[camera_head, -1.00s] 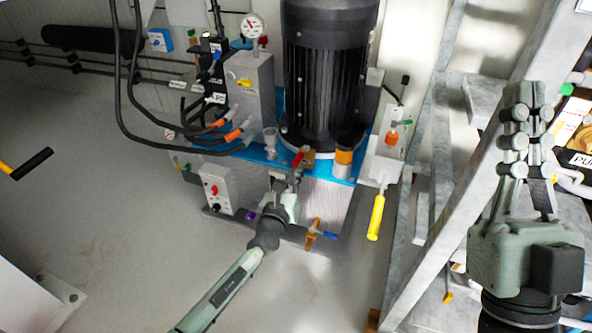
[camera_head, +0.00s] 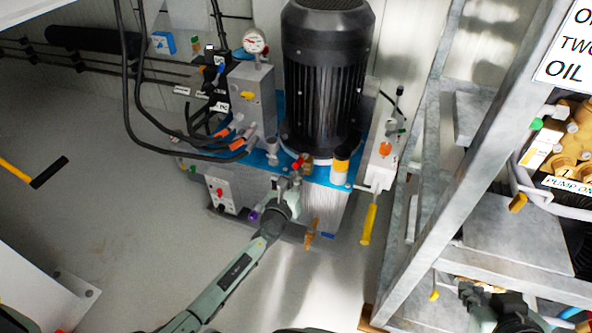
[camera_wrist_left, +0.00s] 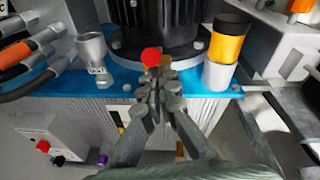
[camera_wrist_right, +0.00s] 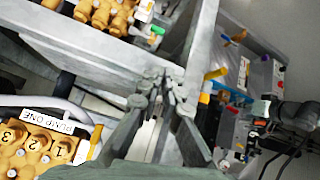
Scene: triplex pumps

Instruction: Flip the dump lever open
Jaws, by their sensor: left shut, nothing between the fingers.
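A small red-ended lever (camera_head: 297,163) sits on a brass fitting at the front edge of the blue pump base (camera_head: 262,160), below the black motor (camera_head: 322,80); I take it for the dump lever. In the left wrist view its red end (camera_wrist_left: 151,57) shows just beyond my fingertips. My left gripper (camera_head: 287,183) is shut and empty, just in front of and below the lever; its fingertips also show in the left wrist view (camera_wrist_left: 158,88). I cannot tell whether they touch it. My right gripper (camera_wrist_right: 164,82) looks shut and empty beside the grey frame, away from the lever.
An orange-and-white cylinder (camera_head: 340,165) stands right of the lever and a metal cup-like fitting (camera_wrist_left: 93,52) left of it. A yellow-handled lever (camera_head: 369,222) hangs at the right. Black hoses (camera_head: 130,90) loop at the left. A grey metal frame (camera_head: 455,160) fills the right.

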